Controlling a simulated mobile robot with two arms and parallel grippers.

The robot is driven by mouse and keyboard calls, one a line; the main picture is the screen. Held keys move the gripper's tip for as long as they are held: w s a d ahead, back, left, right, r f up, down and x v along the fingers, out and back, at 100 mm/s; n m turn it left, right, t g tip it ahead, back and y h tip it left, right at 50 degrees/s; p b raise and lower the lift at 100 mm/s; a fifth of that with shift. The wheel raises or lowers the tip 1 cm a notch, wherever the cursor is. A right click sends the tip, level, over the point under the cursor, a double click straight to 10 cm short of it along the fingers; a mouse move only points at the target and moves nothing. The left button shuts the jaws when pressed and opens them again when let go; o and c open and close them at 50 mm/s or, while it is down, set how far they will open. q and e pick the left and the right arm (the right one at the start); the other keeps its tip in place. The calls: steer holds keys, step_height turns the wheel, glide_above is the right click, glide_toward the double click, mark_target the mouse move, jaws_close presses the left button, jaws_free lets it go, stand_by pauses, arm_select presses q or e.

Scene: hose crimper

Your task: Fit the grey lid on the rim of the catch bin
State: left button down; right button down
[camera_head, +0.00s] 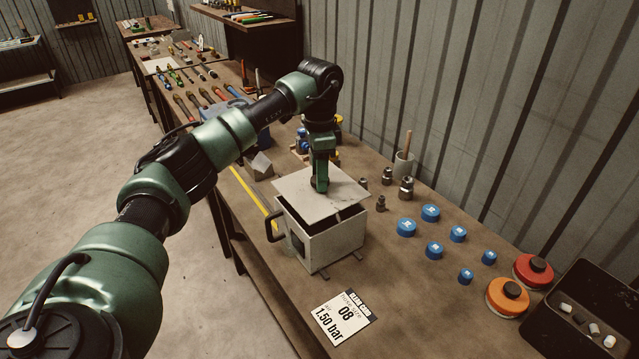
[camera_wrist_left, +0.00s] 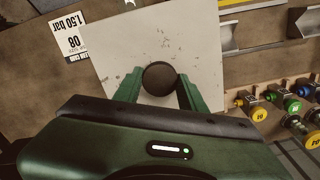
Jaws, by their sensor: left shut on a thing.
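The grey lid (camera_head: 299,199) is a flat square plate with a dark round knob (camera_wrist_left: 160,78). My left gripper (camera_head: 319,184) is shut on that knob from above. In the left wrist view the lid (camera_wrist_left: 134,45) fills the middle, with the knob between the two green fingers (camera_wrist_left: 158,92). The catch bin (camera_head: 340,244) is a light grey box with a dark side handle. The lid is over the bin, turned relative to its rim and shifted toward the back left. A dark opening shows at the front and right. Lid contact with the rim is unclear. My right gripper is out of view.
A pressure card (camera_head: 343,317) lies in front of the bin. Several blue caps (camera_head: 430,213), metal fittings (camera_head: 406,188) and a cup (camera_head: 403,164) stand to the right. Red (camera_head: 533,270) and orange (camera_head: 507,297) round pieces sit near a black tray (camera_head: 572,333).

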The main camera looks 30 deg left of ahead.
arm_select(q)
step_height(320, 180, down, 4)
steer(key=shift+r+p, duration=0.2)
steer(key=shift+p, duration=0.3)
steer(key=shift+f, duration=0.1)
steer(key=shift+f, duration=0.35)
steer(key=c, duration=0.8)
jaws_free()
steer(key=shift+c, duration=0.2)
steer(key=shift+r, duration=0.15)
